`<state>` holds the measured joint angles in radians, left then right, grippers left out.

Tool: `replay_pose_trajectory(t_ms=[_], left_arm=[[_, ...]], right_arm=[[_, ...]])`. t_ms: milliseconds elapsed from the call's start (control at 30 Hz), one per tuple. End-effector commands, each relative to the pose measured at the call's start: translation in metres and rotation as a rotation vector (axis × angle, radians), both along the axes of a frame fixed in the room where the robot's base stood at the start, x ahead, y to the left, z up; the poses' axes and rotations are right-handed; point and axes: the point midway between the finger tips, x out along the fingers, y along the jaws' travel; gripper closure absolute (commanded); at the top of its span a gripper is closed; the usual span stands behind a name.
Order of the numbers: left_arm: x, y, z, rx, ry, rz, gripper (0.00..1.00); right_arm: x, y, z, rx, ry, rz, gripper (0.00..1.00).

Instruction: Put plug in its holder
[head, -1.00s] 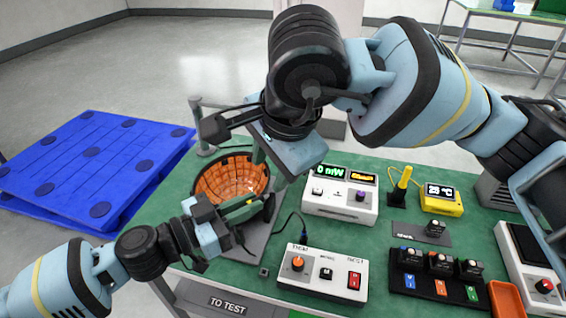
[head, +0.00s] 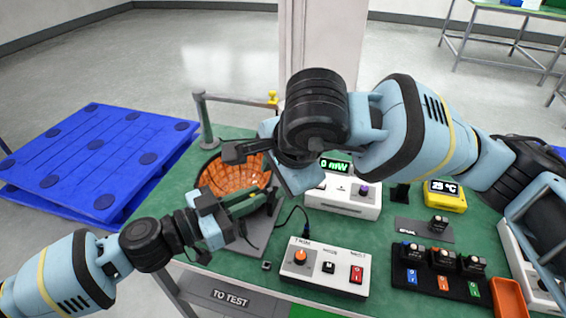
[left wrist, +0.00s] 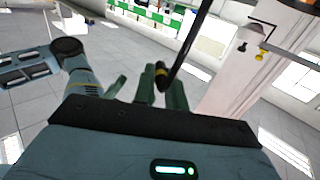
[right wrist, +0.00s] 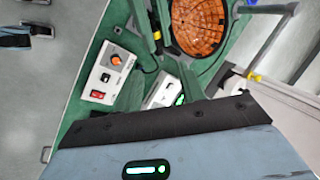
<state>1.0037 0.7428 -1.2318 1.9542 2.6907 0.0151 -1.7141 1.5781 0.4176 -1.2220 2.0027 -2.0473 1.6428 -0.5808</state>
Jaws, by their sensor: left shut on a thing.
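The plug (left wrist: 160,71) is a dark piece with a yellow band on a black cable. In the left wrist view it sits between the green fingers of my left gripper (left wrist: 162,88), which is shut on it. In the head view my left gripper (head: 238,205) is at the near side of the orange bowl (head: 228,173), above the table. My right gripper (head: 268,160) is above the bowl's right side, close to the left one; its finger gap is unclear. I cannot identify the plug's holder for sure; a small black block (head: 266,265) lies near the table's front edge.
A control box (head: 325,268) with an orange knob stands at the front, with a black cable from it. A white meter (head: 345,200) is behind it, partly under my right arm. A post stand (head: 206,122) rises behind the bowl. A black module tray (head: 440,272) lies to the right.

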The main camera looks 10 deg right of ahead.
Motion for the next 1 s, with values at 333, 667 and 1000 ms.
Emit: replay_pose_trajectory(t_ms=[333, 667, 1000], left_arm=[[0.0, 0.0, 0.0, 0.0, 0.0, 0.0, 1.0], [0.0, 0.0, 0.0, 0.0, 0.0, 0.0, 1.0], [0.0, 0.0, 0.0, 0.0, 0.0, 0.0, 1.0]], right_arm=[[0.017, 0.009, -0.039, 0.001, 0.002, 0.0, 0.61], [0.02, 0.01, -0.044, 0.0, -0.001, 0.0, 0.61], [0.02, 0.01, -0.044, 0.0, -0.001, 0.0, 0.93]])
